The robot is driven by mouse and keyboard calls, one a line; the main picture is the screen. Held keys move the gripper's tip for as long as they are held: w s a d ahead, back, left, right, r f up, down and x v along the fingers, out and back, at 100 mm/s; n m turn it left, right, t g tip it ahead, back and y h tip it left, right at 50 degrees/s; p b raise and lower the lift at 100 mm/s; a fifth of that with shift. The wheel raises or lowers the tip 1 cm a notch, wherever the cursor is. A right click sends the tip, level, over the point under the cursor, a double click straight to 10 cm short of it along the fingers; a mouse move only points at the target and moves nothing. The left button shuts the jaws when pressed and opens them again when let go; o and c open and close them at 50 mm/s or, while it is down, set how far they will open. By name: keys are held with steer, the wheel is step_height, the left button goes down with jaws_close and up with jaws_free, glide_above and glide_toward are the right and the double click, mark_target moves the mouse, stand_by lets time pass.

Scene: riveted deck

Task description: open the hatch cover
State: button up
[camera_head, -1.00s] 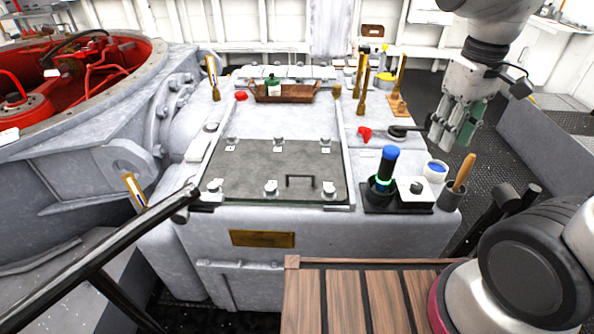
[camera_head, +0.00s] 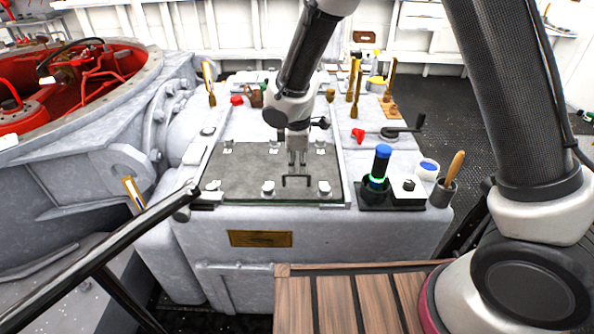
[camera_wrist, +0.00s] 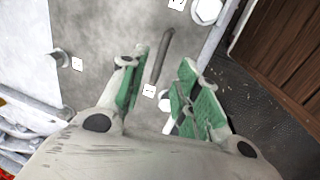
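The hatch cover (camera_head: 245,175) is a dark grey plate lying flat and shut in its frame on the white housing, with several clamps along its near and far edges. Its dark bar handle (camera_head: 297,177) stands near the front right of the plate. The handle also shows in the wrist view (camera_wrist: 163,57). My gripper (camera_head: 297,164) points down just above the handle. In the wrist view my gripper (camera_wrist: 164,62) is open, with green-padded fingers on either side of the handle's line. I cannot tell whether they touch it.
A crank (camera_head: 400,131) and brass posts stand behind. A black rail (camera_head: 110,245) crosses the lower left.

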mark_target(298, 175)
steer(key=f, duration=0.4)
steer(key=shift+w+d+f, duration=0.1)
steer(key=shift+w+f, duration=0.05)
steer(key=shift+w, duration=0.25)
jaws_close()
